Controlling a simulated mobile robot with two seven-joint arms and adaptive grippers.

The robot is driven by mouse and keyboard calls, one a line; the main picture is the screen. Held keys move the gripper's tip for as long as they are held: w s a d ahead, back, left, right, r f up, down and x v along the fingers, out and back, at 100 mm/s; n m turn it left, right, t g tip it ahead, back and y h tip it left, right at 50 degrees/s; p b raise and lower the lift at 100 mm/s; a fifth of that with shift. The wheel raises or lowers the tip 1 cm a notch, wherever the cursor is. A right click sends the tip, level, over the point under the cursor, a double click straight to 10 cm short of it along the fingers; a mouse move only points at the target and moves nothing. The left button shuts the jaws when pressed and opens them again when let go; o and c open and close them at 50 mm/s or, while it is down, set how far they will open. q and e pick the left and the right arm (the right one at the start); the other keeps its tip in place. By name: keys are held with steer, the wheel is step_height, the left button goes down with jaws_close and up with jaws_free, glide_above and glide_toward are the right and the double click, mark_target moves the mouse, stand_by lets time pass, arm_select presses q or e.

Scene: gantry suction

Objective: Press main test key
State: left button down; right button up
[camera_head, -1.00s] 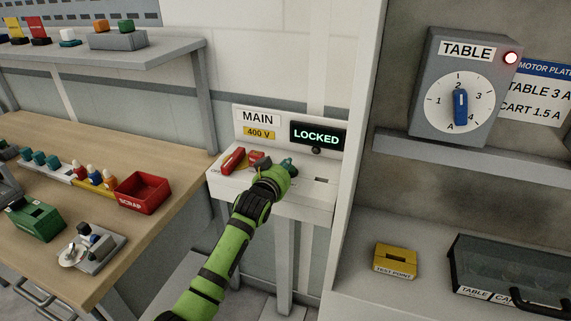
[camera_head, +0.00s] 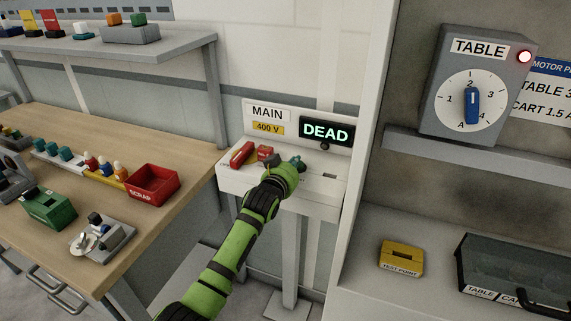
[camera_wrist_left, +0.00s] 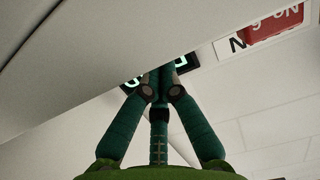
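The white MAIN panel (camera_head: 318,200) stands against the wall, with a MAIN label (camera_head: 267,113) and a yellow 400 V plate (camera_head: 268,128). Its dark display (camera_head: 326,131) reads DEAD in green letters. My left gripper (camera_head: 298,162) is at the panel's ledge, just below the display. In the left wrist view its green fingers (camera_wrist_left: 160,76) come together at the tips, shut, with nothing seen between them. The display shows partly behind them (camera_wrist_left: 184,63). The test key cannot be made out; the gripper covers that part of the ledge. My right gripper is not in view.
Red parts (camera_head: 242,154) sit on the ledge left of my gripper. A wooden bench with a red SCRAP bin (camera_head: 152,184) is at left. At right are a grey TABLE dial box (camera_head: 450,110), a yellow TEST POINT block (camera_head: 401,259) and a dark clear-lidded case (camera_head: 515,270).

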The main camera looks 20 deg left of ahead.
arm_select(q)
step_height(320, 180, up, 3)
steer(key=shift+r+p, duration=0.1)
steer(key=shift+p, duration=0.65)
steer(key=s+r+b, duration=0.1)
steer(key=s+b, duration=0.1)
steer(key=s, duration=0.8)
steer(key=shift+r, duration=0.25)
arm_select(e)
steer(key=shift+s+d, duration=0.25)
arm_select(q)
steer(key=shift+s+a, duration=0.1)
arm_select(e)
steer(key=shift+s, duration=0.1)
